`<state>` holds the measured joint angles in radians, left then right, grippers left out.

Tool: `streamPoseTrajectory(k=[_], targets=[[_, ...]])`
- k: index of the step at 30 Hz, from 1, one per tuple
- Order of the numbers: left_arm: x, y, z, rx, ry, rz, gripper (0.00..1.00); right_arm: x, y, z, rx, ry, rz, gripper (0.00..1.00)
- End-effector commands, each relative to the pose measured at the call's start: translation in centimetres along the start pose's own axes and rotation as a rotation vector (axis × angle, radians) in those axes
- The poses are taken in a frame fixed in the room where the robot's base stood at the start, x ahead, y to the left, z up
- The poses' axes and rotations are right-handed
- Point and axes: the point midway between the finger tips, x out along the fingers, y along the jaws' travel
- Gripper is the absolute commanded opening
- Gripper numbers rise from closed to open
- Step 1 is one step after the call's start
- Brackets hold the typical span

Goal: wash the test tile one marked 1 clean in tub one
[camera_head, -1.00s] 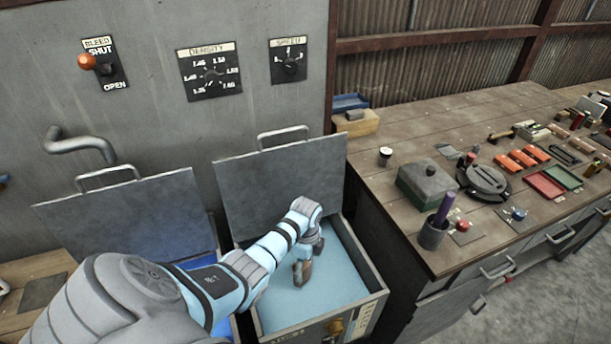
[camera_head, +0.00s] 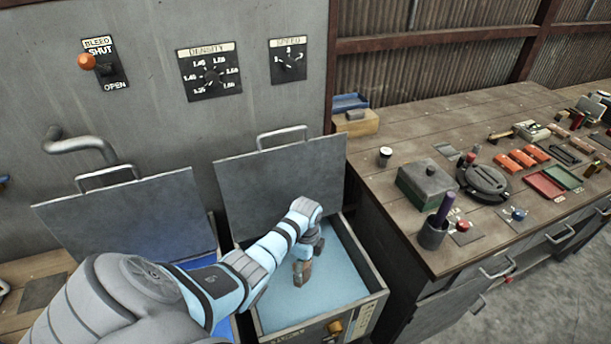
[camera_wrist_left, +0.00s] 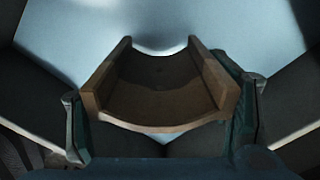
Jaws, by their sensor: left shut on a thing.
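My left gripper (camera_head: 301,268) reaches down into the right-hand tub (camera_head: 371,303), which holds pale blue liquid (camera_head: 335,270). It is shut on a brown curved tile (camera_wrist_left: 160,90), a trough shape with raised side edges. In the left wrist view the two fingers grip the tile's sides, with the pale liquid beyond it. In the head view only a small brown part of the tile shows, low at the liquid's surface; how deep it sits I cannot tell. No mark 1 is legible on it. My right gripper is not in view.
Raised lids (camera_head: 285,180) stand behind both tubs. The left-hand tub holds deeper blue liquid (camera_head: 203,262), partly hidden by my arm. A panel with dials (camera_head: 210,75) stands behind.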

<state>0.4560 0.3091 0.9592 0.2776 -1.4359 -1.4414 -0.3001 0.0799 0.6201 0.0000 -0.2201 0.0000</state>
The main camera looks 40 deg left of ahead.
Motion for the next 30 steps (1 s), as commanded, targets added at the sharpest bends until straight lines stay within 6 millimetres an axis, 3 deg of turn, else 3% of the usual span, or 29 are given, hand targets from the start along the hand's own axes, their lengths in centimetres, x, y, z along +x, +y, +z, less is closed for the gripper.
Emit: streamPoseTrajectory(k=[5,24,30], targets=[[-1.1,-0.1,0.0,0.0,0.0,-0.003,0.26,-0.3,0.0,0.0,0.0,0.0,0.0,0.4],[-10.6,-0.1,0.0,0.0,0.0,-0.003,0.26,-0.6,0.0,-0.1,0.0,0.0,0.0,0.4],[-12.1,-0.1,0.0,0.0,0.0,-0.001,0.26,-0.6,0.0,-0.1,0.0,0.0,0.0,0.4]])
